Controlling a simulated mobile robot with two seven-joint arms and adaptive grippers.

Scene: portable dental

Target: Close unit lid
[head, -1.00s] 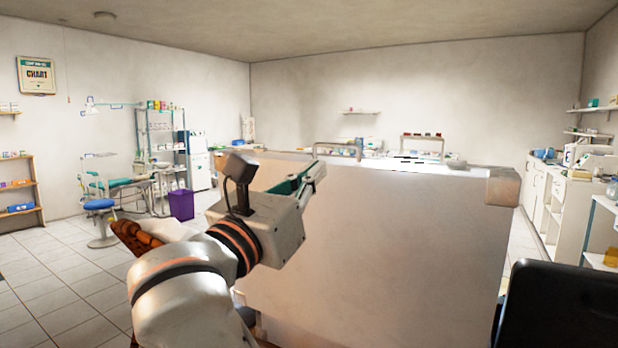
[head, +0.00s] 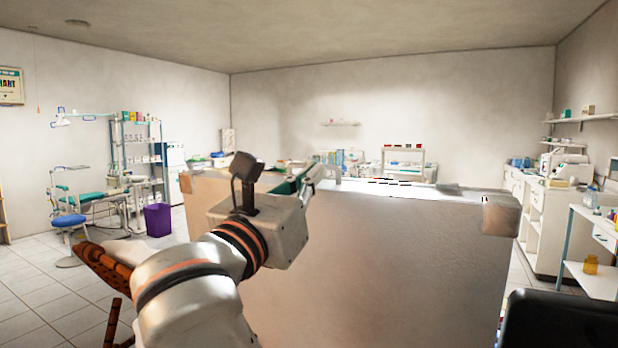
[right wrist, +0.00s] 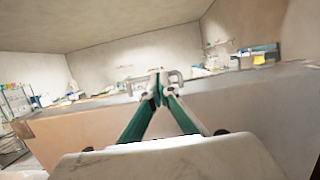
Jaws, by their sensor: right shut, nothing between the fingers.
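A broad pale panel, which looks like the raised unit lid (head: 400,255), stands nearly upright and fills the middle of the head view. The inside of the unit is hidden behind the panel. My left gripper is out of view.
A dental chair (head: 100,200), a purple bin (head: 157,220) and a shelf rack (head: 140,155) stand at the back left. A white counter (head: 540,215) runs along the right wall. Open tiled floor (head: 35,290) lies at the left.

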